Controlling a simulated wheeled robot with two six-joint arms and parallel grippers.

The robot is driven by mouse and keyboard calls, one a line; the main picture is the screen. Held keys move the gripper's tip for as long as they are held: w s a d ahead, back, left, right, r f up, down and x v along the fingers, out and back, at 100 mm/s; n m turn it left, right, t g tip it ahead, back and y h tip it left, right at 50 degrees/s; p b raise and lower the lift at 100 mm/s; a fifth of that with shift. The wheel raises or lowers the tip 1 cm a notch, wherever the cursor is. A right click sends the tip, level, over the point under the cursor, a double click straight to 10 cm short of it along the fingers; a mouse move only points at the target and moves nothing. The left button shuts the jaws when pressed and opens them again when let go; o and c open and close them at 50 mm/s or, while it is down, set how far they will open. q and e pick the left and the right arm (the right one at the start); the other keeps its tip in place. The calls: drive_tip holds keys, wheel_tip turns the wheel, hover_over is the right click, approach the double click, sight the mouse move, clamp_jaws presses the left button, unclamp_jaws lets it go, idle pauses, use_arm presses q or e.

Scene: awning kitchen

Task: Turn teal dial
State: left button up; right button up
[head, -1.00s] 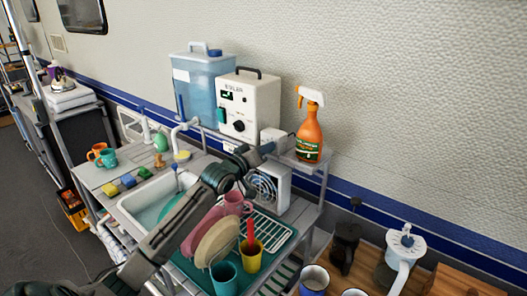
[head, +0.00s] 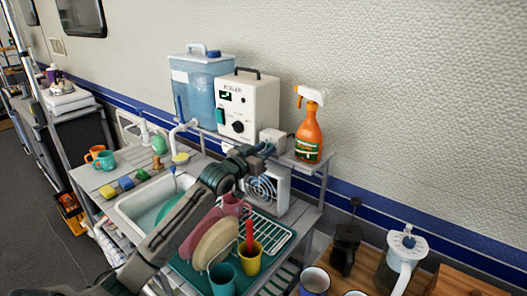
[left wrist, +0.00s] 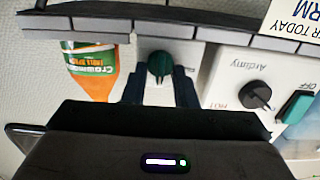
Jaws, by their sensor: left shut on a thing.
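The teal dial (left wrist: 160,66) is a small dark teal knob on the front of a small white box (head: 272,138). The box also shows in the left wrist view (left wrist: 166,28), behind the dial. My left gripper (head: 264,150) is in front of that box in the head view and hides the dial there. In the left wrist view the two dark fingers of my left gripper (left wrist: 160,86) stand on either side of the dial, shut on it. My right gripper is in neither view.
The white boiler (head: 248,105) with a black knob (head: 238,127) stands left of the small box. An orange spray bottle (head: 309,132) stands close on the right. Below are a fan (head: 262,188), a dish rack (head: 270,230) and a sink (head: 140,212).

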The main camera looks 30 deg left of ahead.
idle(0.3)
use_arm(q)
drive_tip(key=o, duration=0.7)
drive_tip(key=s+b, duration=0.1)
drive_tip(key=s, duration=0.2)
drive_tip(key=s+b, duration=0.1)
drive_tip(key=s, duration=0.3)
drive_tip(key=s+b, duration=0.1)
drive_tip(key=s, duration=0.2)
drive_tip(key=shift+s+a+f+b, duration=0.1)
drive_tip(key=shift+s+a+b, duration=0.25)
drive_tip(key=shift+a, duration=0.05)
